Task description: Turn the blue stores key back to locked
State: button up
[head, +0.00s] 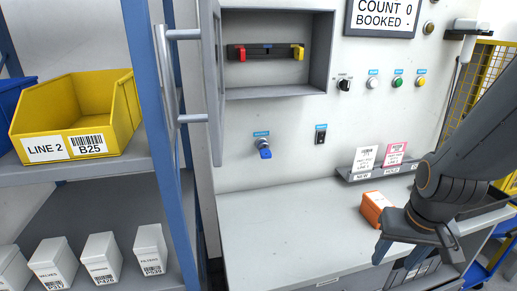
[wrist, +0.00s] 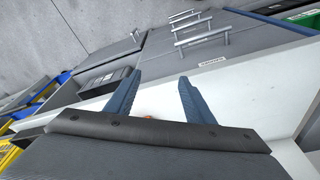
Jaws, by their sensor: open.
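The blue stores key (head: 265,152) sits in a round lock on the pale wall panel, under a small blue label, left of centre in the head view. Its blue grip hangs below the lock. My gripper (head: 412,256) is at the lower right of the head view, low over the grey bench and well apart from the key. In the wrist view my gripper (wrist: 156,92) shows two blue fingers spread apart with nothing between them. The key does not show in the wrist view.
An open cabinet (head: 277,86) with its door swung out to the left is above the key. A black switch (head: 321,136) is right of it. An orange box (head: 376,208) lies near my gripper. A yellow bin (head: 75,112) stands on the left shelf. The bench's left part is clear.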

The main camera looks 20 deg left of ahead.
jog(key=w+a+r+n+t+y+p, duration=0.1)
jog(key=w+a+r+t+p, duration=0.15)
jog(key=w+a, duration=0.35)
jog(key=w+a+r+n+t+y+p, duration=0.1)
jog(key=w+a+r+t+p, duration=0.15)
jog(key=w+a, duration=0.4)
jog(key=n+t+y+p, duration=0.3)
jog(key=t+y+p, duration=0.15)
jog(key=p, duration=0.25)
send_near(265, 151)
jog(key=shift+h, duration=0.25)
jog(key=shift+p+x, duration=1.4)
jog(key=shift+x, duration=2.4)
jog(key=shift+a+r, duration=0.1)
